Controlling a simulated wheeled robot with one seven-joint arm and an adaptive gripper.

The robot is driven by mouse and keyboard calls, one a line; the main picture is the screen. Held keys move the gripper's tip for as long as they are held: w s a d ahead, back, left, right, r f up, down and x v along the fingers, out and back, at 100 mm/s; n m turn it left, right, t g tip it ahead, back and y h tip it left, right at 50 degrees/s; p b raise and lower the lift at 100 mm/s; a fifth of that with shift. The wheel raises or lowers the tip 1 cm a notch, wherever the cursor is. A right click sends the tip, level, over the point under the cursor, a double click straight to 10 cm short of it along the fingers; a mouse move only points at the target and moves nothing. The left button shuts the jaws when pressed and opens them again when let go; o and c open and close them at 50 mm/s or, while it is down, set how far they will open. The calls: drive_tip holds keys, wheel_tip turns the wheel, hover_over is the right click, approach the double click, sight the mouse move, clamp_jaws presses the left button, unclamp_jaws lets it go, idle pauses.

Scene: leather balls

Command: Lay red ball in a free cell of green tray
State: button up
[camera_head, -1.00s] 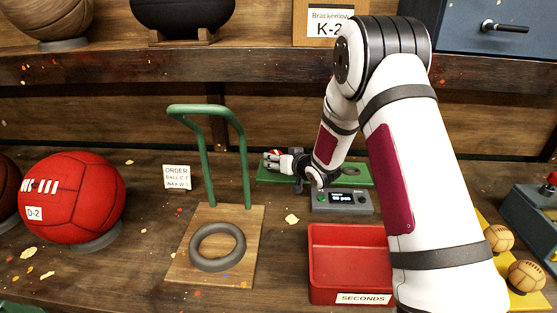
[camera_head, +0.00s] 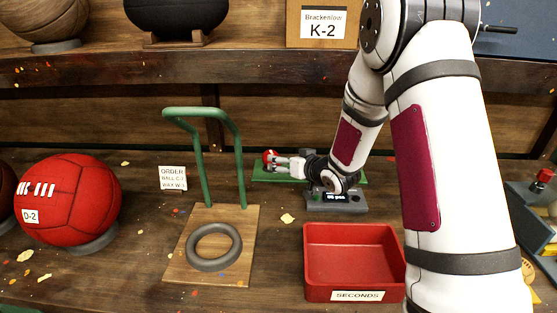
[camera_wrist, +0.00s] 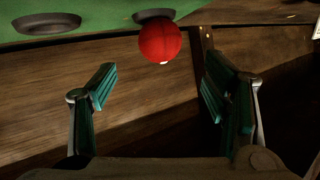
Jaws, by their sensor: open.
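The red ball (camera_head: 269,156) is at the left end of the green tray (camera_head: 262,178) at the back of the bench. In the wrist view the ball (camera_wrist: 160,42) hangs over the edge of a dark round cell (camera_wrist: 152,15); I cannot tell whether it sits fully in it. Another dark cell (camera_wrist: 47,23) on the tray (camera_wrist: 100,15) is empty. My gripper (camera_head: 279,163) is just right of the ball. In the wrist view my gripper (camera_wrist: 153,80) is open, its fingers apart, with the ball beyond the tips and touching neither.
A grey device with a display (camera_head: 336,200) stands before the tray. A red SECONDS bin (camera_head: 316,285) is nearer. A wooden board with green handle (camera_head: 204,160) and grey ring (camera_head: 214,246) stands left. A large red D-2 ball (camera_head: 70,200) is further left. A shelf (camera_head: 200,68) runs above.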

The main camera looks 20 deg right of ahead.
drive_tip(key=s+d+r+m+g+h, duration=0.1)
drive_tip(key=s+d+r+g+h, duration=0.1)
drive_tip(key=s+r, duration=0.6)
drive_tip(key=s+d+r+g+h, duration=0.25)
drive_tip(key=s+r, duration=0.25)
drive_tip(key=s, duration=0.4)
drive_tip(key=s+a+r+g, duration=0.1)
drive_tip(key=s+a+g, duration=0.1)
drive_tip(key=s, duration=1.2)
drive_tip(key=s+a+r+g, duration=0.1)
drive_tip(key=s+a+g, duration=0.2)
drive_tip(key=s, duration=1.1)
drive_tip(key=shift+a+r+y, duration=0.25)
drive_tip(key=shift+a+y, duration=0.2)
drive_tip(key=shift+a, duration=0.4)
drive_tip(key=shift+g, duration=0.25)
